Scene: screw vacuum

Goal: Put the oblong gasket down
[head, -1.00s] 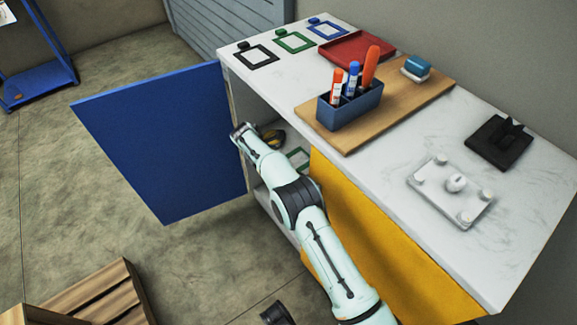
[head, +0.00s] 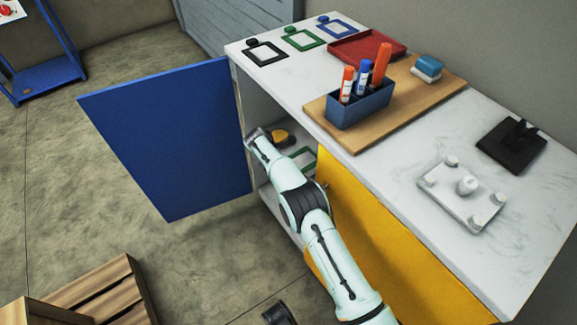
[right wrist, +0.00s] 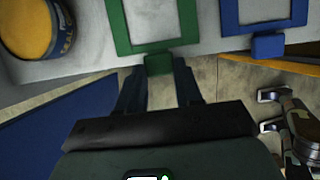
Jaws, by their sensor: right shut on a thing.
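A green rectangular frame, which I take for the oblong gasket, lies on or just above a pale shelf inside the cabinet (right wrist: 112,22). Part of it shows in the head view (head: 304,156), beside my right arm. My right gripper (right wrist: 159,72) is shut on the frame's green tab, with one dark finger on each side. I cannot tell whether the frame touches the shelf. In the head view my right arm reaches into the open cabinet and its fingers are hidden. My left gripper is not in view.
A yellow-topped round tin (right wrist: 30,28) stands left of the green frame. A blue frame (right wrist: 232,28) lies to its right. The blue door (head: 170,140) stands open; the yellow door (head: 385,235) is on the right. The worktop (head: 400,150) above holds a pen box (head: 360,104).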

